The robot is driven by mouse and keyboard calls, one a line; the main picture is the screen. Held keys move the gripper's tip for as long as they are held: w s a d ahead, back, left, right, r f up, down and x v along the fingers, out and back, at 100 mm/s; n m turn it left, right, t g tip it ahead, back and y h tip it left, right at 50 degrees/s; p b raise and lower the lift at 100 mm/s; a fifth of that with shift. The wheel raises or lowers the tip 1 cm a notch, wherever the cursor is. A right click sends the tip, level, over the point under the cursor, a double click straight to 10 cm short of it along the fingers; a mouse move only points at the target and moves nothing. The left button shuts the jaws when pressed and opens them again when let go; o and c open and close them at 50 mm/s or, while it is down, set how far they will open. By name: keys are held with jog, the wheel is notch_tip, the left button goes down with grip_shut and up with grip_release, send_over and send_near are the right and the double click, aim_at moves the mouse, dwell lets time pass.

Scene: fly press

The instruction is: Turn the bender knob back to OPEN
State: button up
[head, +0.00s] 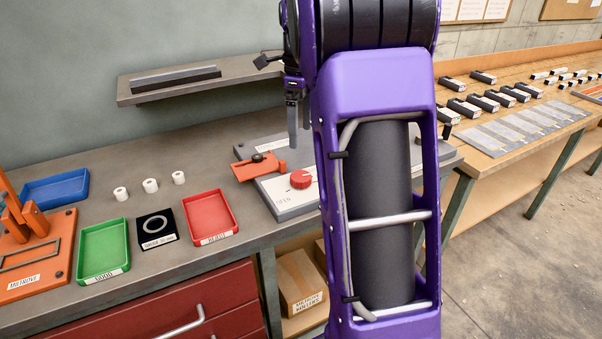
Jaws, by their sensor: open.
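The red bender knob (300,180) sits on top of a light grey box (290,208) on the bench, with the word OPEN printed on its near left. My purple arm covers the right part of the box, so any other label there is hidden. I cannot make out which way the knob points. The orange bender part (257,169) with a black knob lies just behind and left of the red knob. My gripper (297,138) points down and appears above and behind the red knob, apart from it. It is open with nothing seen between its fingers.
A wall shelf (200,92) with dark bars is left of my gripper. Red (210,213), green (104,247) and blue (55,189) trays, white rings (150,185) and an orange press (38,258) stand on the bench's left. A wooden bench (560,95) is at right.

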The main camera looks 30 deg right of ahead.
aim_at(300, 176)
notch_tip(300, 176, down, 12)
jog(key=shift+f+b, duration=0.1)
jog(key=shift+b, duration=0.9)
jog(key=c, duration=1.4)
jog(key=shift+o, duration=0.2)
